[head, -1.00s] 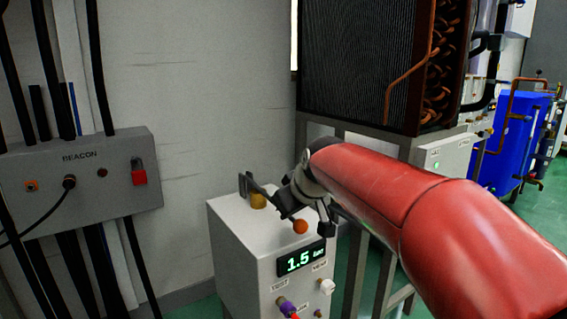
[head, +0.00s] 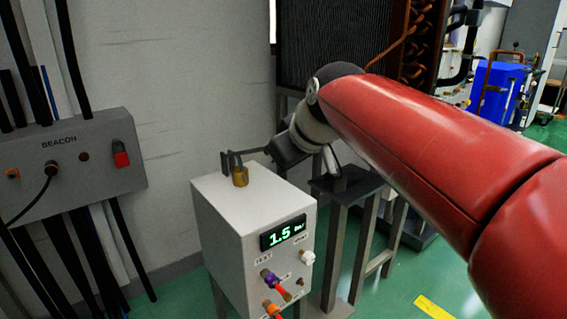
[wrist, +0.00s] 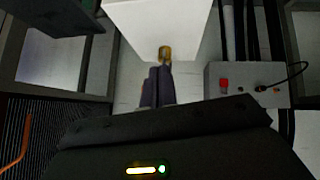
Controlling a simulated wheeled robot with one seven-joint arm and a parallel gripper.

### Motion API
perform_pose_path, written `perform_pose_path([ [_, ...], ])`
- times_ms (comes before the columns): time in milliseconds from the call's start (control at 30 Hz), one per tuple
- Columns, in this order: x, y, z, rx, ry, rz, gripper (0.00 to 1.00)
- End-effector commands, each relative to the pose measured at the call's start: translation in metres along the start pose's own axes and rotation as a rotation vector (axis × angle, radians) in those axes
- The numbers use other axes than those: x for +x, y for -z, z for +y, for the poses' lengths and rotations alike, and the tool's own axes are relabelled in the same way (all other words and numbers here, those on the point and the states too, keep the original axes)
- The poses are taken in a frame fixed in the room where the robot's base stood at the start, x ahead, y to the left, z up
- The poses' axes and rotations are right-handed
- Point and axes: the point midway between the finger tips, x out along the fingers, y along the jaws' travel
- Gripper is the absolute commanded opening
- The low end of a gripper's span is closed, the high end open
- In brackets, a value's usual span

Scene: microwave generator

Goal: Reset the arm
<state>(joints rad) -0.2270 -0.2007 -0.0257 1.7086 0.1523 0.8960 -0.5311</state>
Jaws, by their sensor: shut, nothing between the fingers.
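My red arm reaches in from the right in the head view and ends in my dark gripper (head: 231,160) above the white box's left side. The two fingers are together with nothing between them. In the wrist view, my gripper (wrist: 158,75) points toward the white box, its fingers side by side. A brass fitting (head: 240,177) stands on top of the box, close by the fingertips in the head view. It also shows just beyond the tips in the wrist view (wrist: 165,52). I cannot tell whether they touch.
The white box (head: 222,215) has a green 1.5 display (head: 283,233) and coloured knobs on its front. A grey BEACON panel (head: 70,160) with cables is on the left wall. A metal stand (head: 345,225) and finned radiator (head: 335,45) stand behind my arm.

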Motion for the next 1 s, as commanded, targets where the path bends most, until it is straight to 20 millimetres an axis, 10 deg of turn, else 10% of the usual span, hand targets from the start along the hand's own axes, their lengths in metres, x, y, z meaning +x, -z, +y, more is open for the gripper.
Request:
perform_pose_path([
  [600, -0.007, -0.009, 0.001, 0.025, -0.006, -0.012, 0.00],
  [1000, -0.076, -0.189, -0.031, 0.474, -0.136, -0.228, 0.00],
])
